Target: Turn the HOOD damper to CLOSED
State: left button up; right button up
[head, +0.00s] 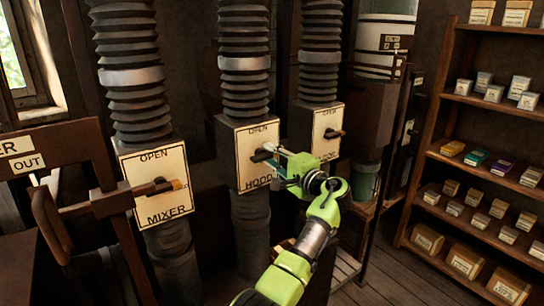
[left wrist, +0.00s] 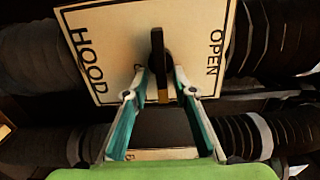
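The HOOD damper plate (head: 246,166) is a cream panel on a dark duct box, with OPEN at its top and HOOD at its bottom. It also shows turned sideways in the left wrist view (left wrist: 108,45). Its dark lever (left wrist: 158,55) lies crosswise, pointing to the plate's right side. My left gripper (head: 272,153) is at this lever. In the left wrist view its teal fingers (left wrist: 163,82) stand on either side of the lever's end, with narrow gaps; contact cannot be told for sure. The gripper covers part of the plate in the head view. My right gripper is not in view.
The MIXER damper plate (head: 154,198) with its lever is to the left, and another damper plate (head: 326,130) is close on the right. A wooden frame (head: 85,185) stands at the left. A shelf unit (head: 440,150) with small boxes stands at the right.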

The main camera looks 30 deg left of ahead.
pick_arm(q)
jog(key=v, duration=1.2)
